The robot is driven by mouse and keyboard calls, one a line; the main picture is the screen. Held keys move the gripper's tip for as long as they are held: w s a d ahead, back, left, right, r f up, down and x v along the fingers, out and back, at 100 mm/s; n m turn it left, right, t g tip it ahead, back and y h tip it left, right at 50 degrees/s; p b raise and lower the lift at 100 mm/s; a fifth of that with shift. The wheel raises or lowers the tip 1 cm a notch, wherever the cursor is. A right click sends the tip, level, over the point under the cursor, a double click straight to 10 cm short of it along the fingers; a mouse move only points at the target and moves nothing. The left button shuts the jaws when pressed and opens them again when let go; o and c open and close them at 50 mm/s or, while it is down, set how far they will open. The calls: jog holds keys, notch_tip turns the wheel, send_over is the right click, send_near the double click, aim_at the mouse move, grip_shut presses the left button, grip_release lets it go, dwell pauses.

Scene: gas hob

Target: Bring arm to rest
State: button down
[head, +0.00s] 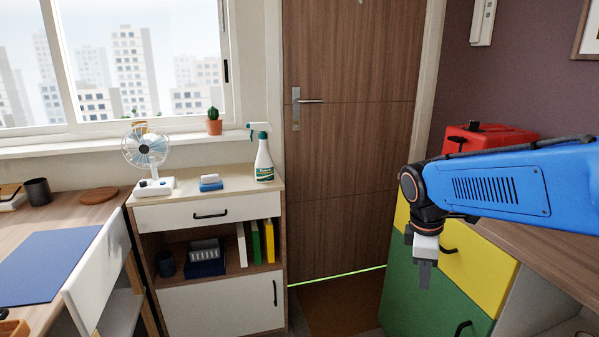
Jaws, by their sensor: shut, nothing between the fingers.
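My gripper (425,272) hangs at the end of my blue arm, on the right side of the head view. It points down in front of the yellow and green drawers of the cabinet (484,275). Its fingers are together and hold nothing. My arm reaches in from the right edge, above the wooden counter.
A red box (490,136) stands behind my arm. A closed wooden door (340,150) is in the middle. A low cabinet (208,222) on the left bears a fan (147,160), a sponge (210,182) and a spray bottle (263,160). The floor before the door looks clear.

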jog(key=s+a+m+t+y, duration=0.1)
jog(key=s+m+t, duration=0.3)
jog(key=s+m, duration=0.8)
jog(key=s+y, duration=0.1)
jog(key=s, duration=0.3)
jog(key=shift+f+m, duration=0.4)
jog(key=shift+a, duration=0.1)
